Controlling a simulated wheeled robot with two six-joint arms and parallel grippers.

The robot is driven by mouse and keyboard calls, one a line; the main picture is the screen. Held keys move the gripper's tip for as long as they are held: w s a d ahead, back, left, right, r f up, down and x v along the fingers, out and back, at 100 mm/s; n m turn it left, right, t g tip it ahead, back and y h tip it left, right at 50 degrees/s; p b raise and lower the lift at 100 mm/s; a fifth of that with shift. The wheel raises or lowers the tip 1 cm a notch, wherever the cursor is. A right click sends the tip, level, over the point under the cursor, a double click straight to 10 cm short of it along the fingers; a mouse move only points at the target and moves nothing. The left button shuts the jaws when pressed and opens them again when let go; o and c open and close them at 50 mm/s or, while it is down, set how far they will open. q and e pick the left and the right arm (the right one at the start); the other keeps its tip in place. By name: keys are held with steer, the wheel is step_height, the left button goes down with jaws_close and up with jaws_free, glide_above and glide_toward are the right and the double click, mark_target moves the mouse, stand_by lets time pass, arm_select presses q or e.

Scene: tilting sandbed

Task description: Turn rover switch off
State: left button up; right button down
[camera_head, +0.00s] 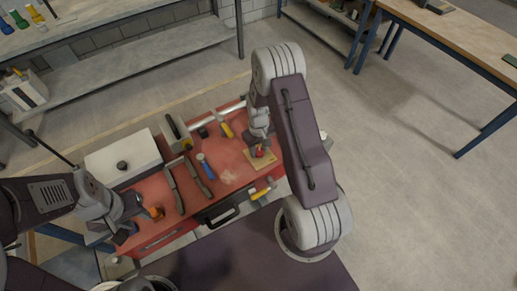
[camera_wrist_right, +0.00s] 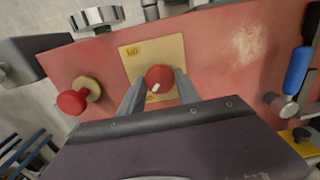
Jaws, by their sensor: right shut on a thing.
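The switch, a round red knob (camera_head: 260,150) on a pale yellow plate (camera_head: 267,163), sits on the red worktop. In the right wrist view the red knob (camera_wrist_right: 160,76) shows a small white mark, and the yellow plate (camera_wrist_right: 172,52) has a small label. My right gripper (camera_head: 259,145) comes down over the knob; its two fingers, seen in the wrist view (camera_wrist_right: 158,90), are shut on the knob from both sides. My left gripper (camera_head: 132,204) is at the left front of the worktop, close to an orange-ended tool (camera_head: 156,212); its fingertips are unclear.
Another red knob (camera_wrist_right: 72,101) stands left of the plate in the wrist view.

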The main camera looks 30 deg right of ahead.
mark_target(259, 151)
steer(key=shift+w+r, duration=0.1)
steer(key=c, duration=1.1)
jaws_free()
steer(key=shift+c, duration=0.2)
steer(key=shift+o, duration=1.4)
steer(key=shift+r, duration=0.25)
step_height(259, 151, up, 8)
steer(key=shift+f+b, duration=0.1)
steer(key=shift+b, duration=0.6)
steer(key=shift+r, duration=0.35)
